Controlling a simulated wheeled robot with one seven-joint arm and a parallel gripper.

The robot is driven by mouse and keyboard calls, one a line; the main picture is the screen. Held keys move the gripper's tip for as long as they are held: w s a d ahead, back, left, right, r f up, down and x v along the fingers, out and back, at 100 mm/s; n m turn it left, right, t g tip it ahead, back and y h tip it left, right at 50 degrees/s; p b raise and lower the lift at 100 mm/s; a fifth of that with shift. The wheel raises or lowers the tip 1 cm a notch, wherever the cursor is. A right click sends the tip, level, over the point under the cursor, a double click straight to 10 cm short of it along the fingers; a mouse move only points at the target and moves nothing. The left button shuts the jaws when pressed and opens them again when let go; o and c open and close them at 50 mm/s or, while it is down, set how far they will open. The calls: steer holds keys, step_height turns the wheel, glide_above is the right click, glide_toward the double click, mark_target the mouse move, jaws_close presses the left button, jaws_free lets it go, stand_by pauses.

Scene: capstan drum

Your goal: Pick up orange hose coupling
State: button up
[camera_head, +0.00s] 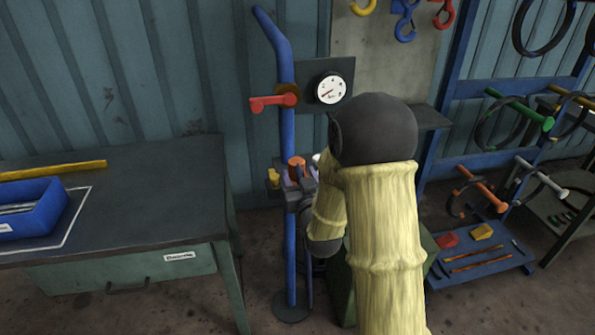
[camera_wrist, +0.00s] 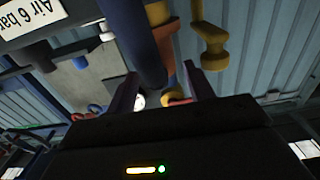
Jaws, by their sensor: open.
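The orange hose coupling (camera_head: 297,165) stands upright in the dark holder (camera_head: 293,189) on the blue standpipe (camera_head: 289,130). In the wrist view an orange part (camera_wrist: 166,52), apparently this coupling, shows partly behind a thick dark blue pipe (camera_wrist: 142,40). My gripper (camera_wrist: 161,72) is open, its dark fingers spread to either side of the pipe's end and the orange part in the picture. I cannot tell the depth between them, and I see no grip. In the head view my arm hides most of the gripper just right of the holder.
A yellow coupling (camera_head: 273,178) sits left of the orange one and also shows in the wrist view (camera_wrist: 210,45). A red valve handle (camera_head: 272,102) and pressure gauge (camera_head: 330,89) are above. A workbench (camera_head: 150,200) stands left, a blue rack (camera_head: 480,262) right.

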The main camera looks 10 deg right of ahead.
mark_target(297, 167)
steer(key=w, duration=0.4)
steer(key=shift+w+p, duration=0.3)
steer(key=shift+p, duration=0.1)
steer(key=c, duration=0.9)
